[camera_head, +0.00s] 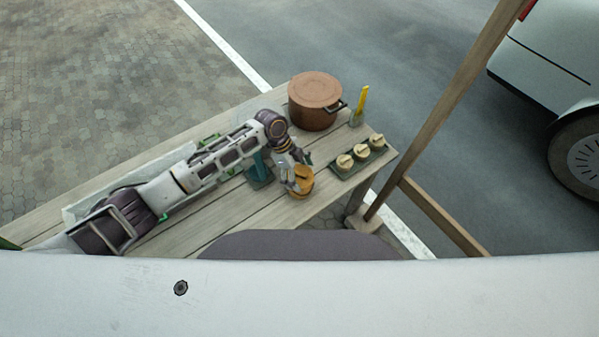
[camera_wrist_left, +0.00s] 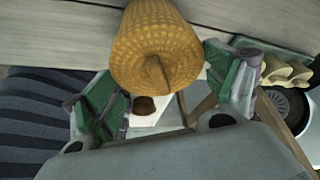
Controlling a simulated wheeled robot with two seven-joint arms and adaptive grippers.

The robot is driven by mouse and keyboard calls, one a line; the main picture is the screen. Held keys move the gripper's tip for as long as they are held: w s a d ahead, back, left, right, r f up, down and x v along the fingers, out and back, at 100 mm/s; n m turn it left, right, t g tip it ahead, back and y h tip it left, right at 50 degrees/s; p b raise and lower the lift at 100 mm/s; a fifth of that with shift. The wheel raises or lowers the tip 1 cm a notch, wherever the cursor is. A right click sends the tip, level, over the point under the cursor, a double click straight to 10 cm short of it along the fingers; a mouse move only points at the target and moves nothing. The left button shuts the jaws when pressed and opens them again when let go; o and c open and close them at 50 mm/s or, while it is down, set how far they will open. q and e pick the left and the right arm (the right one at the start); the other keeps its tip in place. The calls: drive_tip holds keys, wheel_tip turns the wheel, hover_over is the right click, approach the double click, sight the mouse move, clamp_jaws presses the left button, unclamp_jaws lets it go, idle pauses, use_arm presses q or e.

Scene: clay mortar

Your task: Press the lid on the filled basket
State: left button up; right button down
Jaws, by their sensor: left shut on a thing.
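A small golden-brown woven basket (camera_head: 301,184) stands near the front edge of the wooden table. My left gripper (camera_head: 293,172) is over it and is shut on it. In the left wrist view the woven basket (camera_wrist_left: 155,45) fills the top middle, its rounded end with a small stub facing the camera. The green-padded fingers of my left gripper (camera_wrist_left: 170,88) are on either side of that end. I cannot tell where the lid meets the basket, and its contents are hidden. My right gripper is not in view.
A dark tray (camera_head: 341,176) with three round cream pieces lies to the right. A lidded copper pot (camera_head: 315,98) stands behind, beside a yellow-handled item (camera_head: 361,104) in a holder. A blue-green object (camera_head: 259,168) is left of the basket. A wooden post (camera_head: 440,115) rises at right.

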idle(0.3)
use_arm(q)
drive_tip(key=o, duration=0.6)
drive_tip(key=shift+r, duration=0.15)
drive_tip(key=shift+r+p, duration=0.95)
drive_tip(key=shift+p, duration=0.05)
drive_tip(key=shift+r+p, duration=0.3)
drive_tip(key=shift+r, duration=1.6)
